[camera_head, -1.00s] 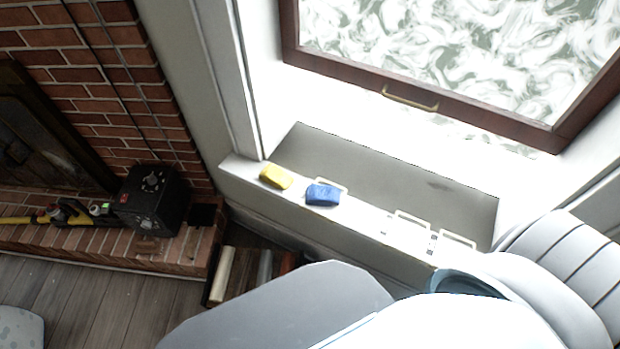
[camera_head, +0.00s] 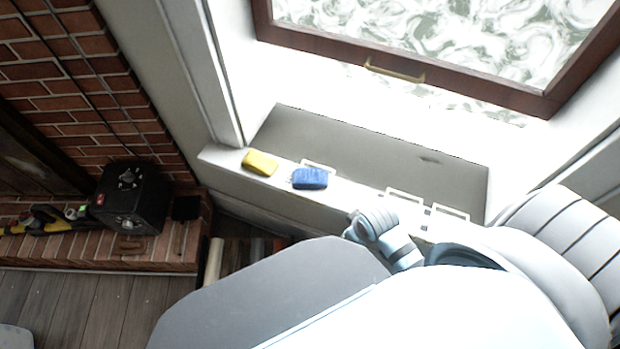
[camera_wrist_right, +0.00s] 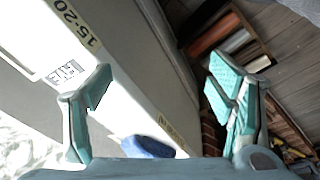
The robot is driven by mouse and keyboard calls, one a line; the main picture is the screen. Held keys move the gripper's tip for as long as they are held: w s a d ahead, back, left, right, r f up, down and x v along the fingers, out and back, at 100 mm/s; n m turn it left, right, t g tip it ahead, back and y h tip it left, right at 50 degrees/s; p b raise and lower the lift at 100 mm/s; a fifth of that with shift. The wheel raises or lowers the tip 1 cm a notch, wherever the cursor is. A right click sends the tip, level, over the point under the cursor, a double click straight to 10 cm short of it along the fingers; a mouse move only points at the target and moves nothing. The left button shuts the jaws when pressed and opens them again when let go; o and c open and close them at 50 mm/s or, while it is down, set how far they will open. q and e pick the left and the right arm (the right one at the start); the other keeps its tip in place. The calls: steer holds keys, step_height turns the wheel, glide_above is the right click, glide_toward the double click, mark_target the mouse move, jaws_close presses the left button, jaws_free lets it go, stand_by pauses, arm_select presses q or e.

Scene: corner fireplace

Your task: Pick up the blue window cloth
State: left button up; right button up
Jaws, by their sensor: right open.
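The blue window cloth (camera_head: 309,178) lies on the white window sill in the head view, just right of a yellow cloth or sponge (camera_head: 260,162). In the right wrist view the blue cloth (camera_wrist_right: 147,147) shows low in the middle, between the fingers and partly hidden by the gripper body. My right gripper (camera_wrist_right: 160,95) is open and empty, with its teal fingers spread wide. In the head view part of my right arm is over the sill, right of the cloth; the fingers cannot be made out there. My left gripper is not in view.
The sill (camera_head: 232,163) has white outlined marks along it. Above it is a window frame with a brass handle (camera_head: 393,72). At left, a black box (camera_head: 133,199) stands on the brick hearth (camera_head: 150,257). Books or wood pieces (camera_head: 240,254) lie below the sill.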

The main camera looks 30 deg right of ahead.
steer(key=w+r+n+g, duration=0.1)
steer(key=w+r+n, duration=0.3)
steer(key=w, duration=0.6)
steer(key=n+g+y, duration=0.1)
steer(key=n+y, duration=0.1)
steer(key=n, duration=0.4)
glide_toward(311, 175)
steer(key=f+b, duration=0.1)
steer(key=f, duration=0.2)
steer(key=f+b, duration=0.2)
steer(key=f, duration=0.1)
steer(key=a+f+b, duration=0.1)
steer(key=f+b, duration=0.1)
steer(key=f, duration=0.2)
steer(key=shift+w+a, duration=0.1)
steer(key=shift+w, duration=0.25)
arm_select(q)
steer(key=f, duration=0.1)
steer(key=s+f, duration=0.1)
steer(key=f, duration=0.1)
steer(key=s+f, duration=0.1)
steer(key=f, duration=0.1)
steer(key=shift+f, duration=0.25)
arm_select(e)
steer(key=shift+c, duration=0.3)
steer(key=c, duration=1.2)
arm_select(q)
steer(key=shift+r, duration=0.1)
arm_select(e)
steer(key=shift+r, duration=0.15)
